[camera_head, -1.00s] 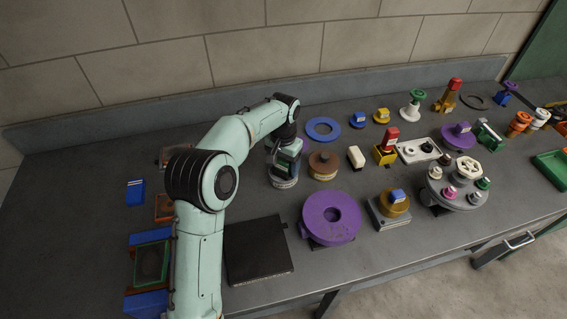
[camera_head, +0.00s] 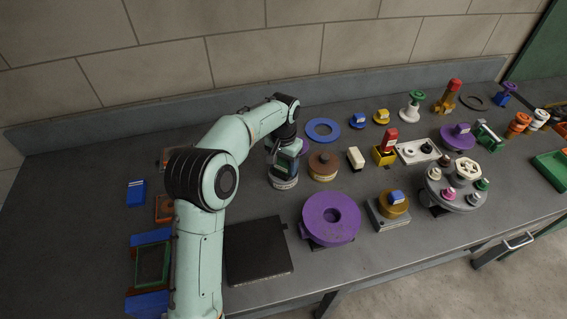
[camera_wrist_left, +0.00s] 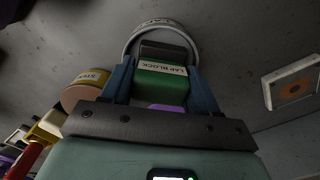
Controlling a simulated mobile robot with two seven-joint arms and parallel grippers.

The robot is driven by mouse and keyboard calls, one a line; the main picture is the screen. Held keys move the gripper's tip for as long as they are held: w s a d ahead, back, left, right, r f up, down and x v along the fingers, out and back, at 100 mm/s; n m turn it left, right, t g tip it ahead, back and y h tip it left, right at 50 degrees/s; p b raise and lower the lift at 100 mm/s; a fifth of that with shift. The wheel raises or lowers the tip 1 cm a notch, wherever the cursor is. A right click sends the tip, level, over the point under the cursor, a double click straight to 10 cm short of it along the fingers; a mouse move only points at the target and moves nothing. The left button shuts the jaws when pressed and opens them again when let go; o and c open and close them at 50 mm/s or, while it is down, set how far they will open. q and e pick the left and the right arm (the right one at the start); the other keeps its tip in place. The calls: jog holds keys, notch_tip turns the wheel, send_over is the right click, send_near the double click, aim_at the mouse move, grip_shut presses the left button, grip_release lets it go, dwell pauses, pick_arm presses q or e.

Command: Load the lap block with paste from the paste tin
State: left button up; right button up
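My left gripper (camera_wrist_left: 160,88) is shut on the green lap block (camera_wrist_left: 165,82), with a blue-grey finger on each side. The block carries a white label reading LAP BLOCK and has a dark part at its far end. In the head view the block (camera_head: 289,149) is over the round paste tin (camera_head: 284,178). In the wrist view the tin's pale rim (camera_wrist_left: 133,39) curves around the block's dark end, and its label is partly hidden. I cannot tell whether the dark end touches the paste. My right gripper is not in view.
A brown round tin (camera_head: 323,161) stands close to the right. A purple wheel (camera_head: 331,216) and a dark flat plate (camera_head: 257,251) are in front. Orange-framed trays stand at the left. Several small fixtures fill the right side.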

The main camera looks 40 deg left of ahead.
aim_at(284, 161)
pick_arm(q)
jog(key=shift+c, duration=0.3)
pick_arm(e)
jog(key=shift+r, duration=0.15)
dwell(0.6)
pick_arm(q)
jog(key=shift+r+p, duration=1.65)
jog(key=shift+r, duration=1.35)
jog(key=shift+s+d+r+p, duration=0.15)
jog(key=shift+r+p, duration=0.15)
jog(key=shift+r, duration=0.4)
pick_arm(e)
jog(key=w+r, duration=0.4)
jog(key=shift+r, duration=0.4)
pick_arm(q)
jog(key=shift+f, duration=0.1)
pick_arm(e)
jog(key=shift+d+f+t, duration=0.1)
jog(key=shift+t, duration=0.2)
